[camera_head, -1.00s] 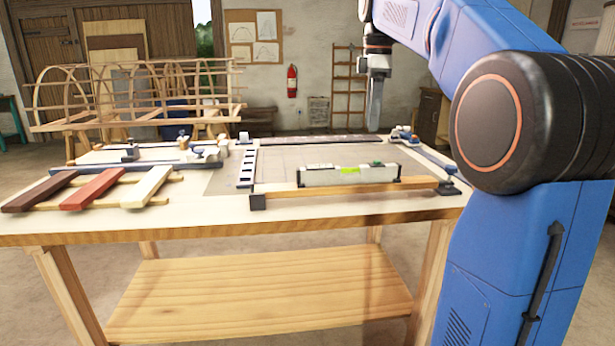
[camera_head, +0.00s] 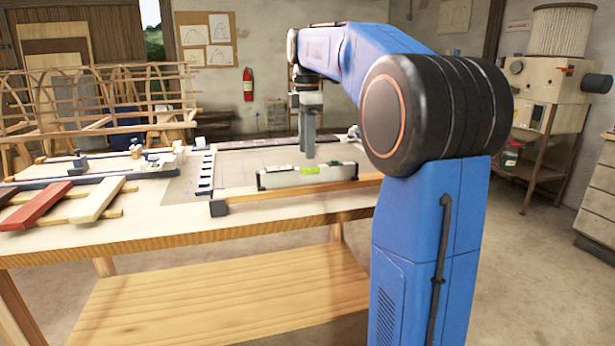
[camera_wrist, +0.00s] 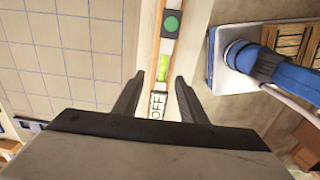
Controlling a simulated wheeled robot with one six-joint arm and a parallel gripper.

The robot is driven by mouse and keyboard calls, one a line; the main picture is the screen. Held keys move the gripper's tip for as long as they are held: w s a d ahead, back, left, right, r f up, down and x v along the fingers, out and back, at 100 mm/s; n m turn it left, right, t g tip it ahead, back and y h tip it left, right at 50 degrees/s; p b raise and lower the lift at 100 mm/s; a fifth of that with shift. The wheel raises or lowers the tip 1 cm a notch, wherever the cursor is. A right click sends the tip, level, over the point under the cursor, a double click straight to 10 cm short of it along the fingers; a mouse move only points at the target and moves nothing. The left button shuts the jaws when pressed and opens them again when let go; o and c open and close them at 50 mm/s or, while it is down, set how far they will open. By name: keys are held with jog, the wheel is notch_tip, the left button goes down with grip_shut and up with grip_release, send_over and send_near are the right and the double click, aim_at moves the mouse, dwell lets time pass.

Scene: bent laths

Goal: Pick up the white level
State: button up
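The white level (camera_head: 297,176), with a yellow-green vial and a green round spot, lies along a wooden strip (camera_head: 250,193) on the workbench (camera_head: 150,228). In the wrist view the level (camera_wrist: 163,68) runs up the picture between my fingers. My gripper (camera_head: 308,155) points straight down just above or behind the level in the head view. In the wrist view my gripper (camera_wrist: 159,80) is open, one finger on each side of the level, with nothing held. I cannot tell how far the fingertips are above it.
A grid board (camera_wrist: 65,50) lies to the left of the level in the wrist view, and a blue clamp-like part (camera_wrist: 265,65) to its right. Brown, red and cream slats (camera_head: 97,198) lie at the bench's left. A dust collector (camera_head: 548,95) stands at the right.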

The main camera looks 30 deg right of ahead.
aim_at(309, 174)
jog(key=shift+s+f, duration=0.15)
jog(key=shift+f, duration=1.65)
jog(key=shift+s+f, duration=0.15)
jog(key=shift+f, duration=1.6)
jog(key=shift+c, duration=0.5)
grip_shut()
